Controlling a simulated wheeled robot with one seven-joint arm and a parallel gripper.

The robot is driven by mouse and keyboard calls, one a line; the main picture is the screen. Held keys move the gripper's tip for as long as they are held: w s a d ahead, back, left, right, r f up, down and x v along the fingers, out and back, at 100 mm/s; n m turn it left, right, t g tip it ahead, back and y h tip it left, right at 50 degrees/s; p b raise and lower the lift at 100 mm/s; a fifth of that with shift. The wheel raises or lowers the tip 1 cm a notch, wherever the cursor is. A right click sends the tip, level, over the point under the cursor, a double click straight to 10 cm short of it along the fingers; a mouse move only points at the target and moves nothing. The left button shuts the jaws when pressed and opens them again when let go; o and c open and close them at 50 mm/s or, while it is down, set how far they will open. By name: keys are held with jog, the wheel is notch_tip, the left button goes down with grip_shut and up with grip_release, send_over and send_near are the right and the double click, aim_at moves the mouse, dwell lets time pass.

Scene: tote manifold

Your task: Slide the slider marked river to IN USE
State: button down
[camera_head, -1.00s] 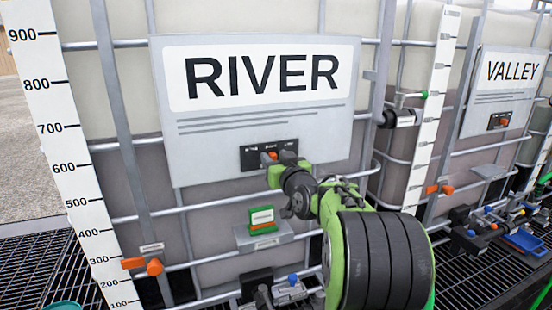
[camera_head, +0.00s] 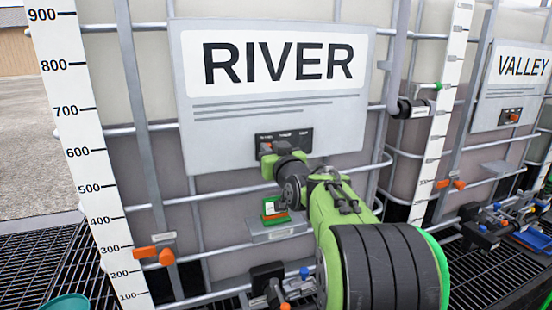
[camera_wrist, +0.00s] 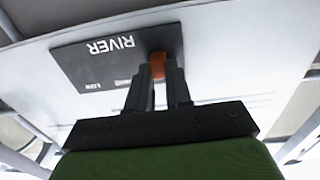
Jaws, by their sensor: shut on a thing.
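The grey sign (camera_head: 340,110) marked RIVER hangs on the front of the left tank cage. Low on it is a black slider plate (camera_head: 299,141) with several small white labels, too small to read. The orange slider knob (camera_head: 266,148) stands near the plate's left end. My gripper (camera_head: 272,155) is shut on the knob at the plate. The wrist view, upside down, shows the orange knob (camera_wrist: 160,62) between my two dark fingers (camera_wrist: 159,78). It also shows the black plate (camera_wrist: 83,68) marked RIVER, with the knob at its right end there.
A white level scale (camera_head: 75,130) stands at the left. Below the sign are a green and orange tag block (camera_head: 274,207) and a ledge (camera_head: 278,232). The second tank's sign (camera_head: 500,108), marked VALLEY, has its own orange slider (camera_head: 514,117). Cage bars run around the sign.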

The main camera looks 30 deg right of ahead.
jog(key=shift+y, duration=0.3)
jog(key=c, duration=1)
grip_release()
jog(key=shift+w+a, duration=0.1)
jog(key=shift+a, duration=0.3)
jog(key=shift+c, duration=0.2)
jog(key=shift+d, duration=0.15)
jog(key=b+v, duration=0.4)
jog(key=v, duration=1.2)
jog(key=shift+f, duration=0.1)
